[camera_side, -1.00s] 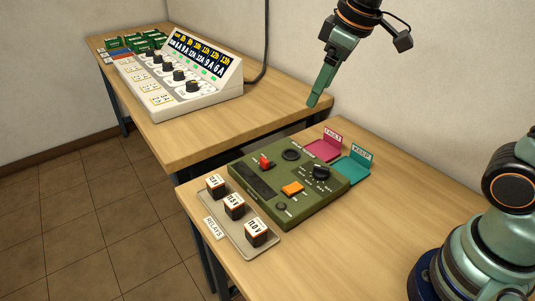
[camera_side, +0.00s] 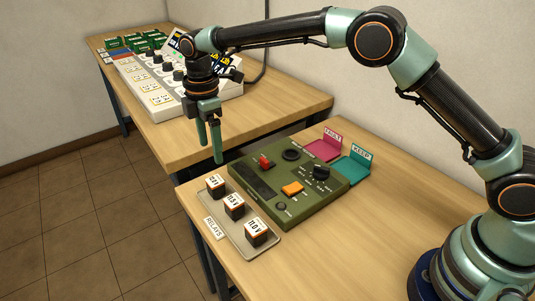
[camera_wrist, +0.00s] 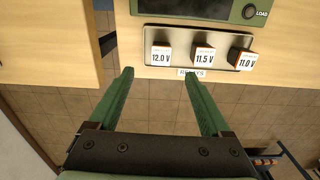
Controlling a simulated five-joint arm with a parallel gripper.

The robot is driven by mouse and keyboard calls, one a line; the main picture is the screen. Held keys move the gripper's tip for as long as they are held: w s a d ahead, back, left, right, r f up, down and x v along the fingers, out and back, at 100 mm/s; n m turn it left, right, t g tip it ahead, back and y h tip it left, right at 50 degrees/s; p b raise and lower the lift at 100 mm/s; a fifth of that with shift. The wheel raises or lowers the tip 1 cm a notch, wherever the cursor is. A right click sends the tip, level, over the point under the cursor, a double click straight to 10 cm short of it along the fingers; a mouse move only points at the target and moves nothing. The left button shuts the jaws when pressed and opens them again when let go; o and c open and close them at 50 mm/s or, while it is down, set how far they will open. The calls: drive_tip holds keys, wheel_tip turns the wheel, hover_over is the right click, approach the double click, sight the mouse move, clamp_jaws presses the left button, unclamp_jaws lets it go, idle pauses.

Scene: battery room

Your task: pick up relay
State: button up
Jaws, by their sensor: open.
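Three relays stand in a row on a grey tray (camera_side: 217,220) labelled RELAYS. They are small dark blocks with orange edges and white labels. In the wrist view they read 12.0 V (camera_wrist: 161,54), 11.5 V (camera_wrist: 204,54) and 11.0 V (camera_wrist: 246,59). In the side view they also show as the 12.0 V relay (camera_side: 215,185), the 11.5 V relay (camera_side: 234,206) and the 11.0 V relay (camera_side: 256,232).
A green tester (camera_side: 300,205) with a red switch, orange button and knobs stands beside the tray. A white console (camera_side: 150,90) stands on the other table. A gap separates the tables.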

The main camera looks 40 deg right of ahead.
sight(215, 180)
drive_tip(key=shift+a+f, duration=0.15)
drive_tip(key=shift+f, duration=0.3)
wheel_tip(215, 180, down, 12)
drive_tip(key=shift+s+r, duration=0.1)
drive_tip(key=shift+c, duration=0.4)
clamp_jaws()
drive_tip(key=shift+r, duration=0.1)
wheel_tip(215, 180, up, 20)
idle(0.3)
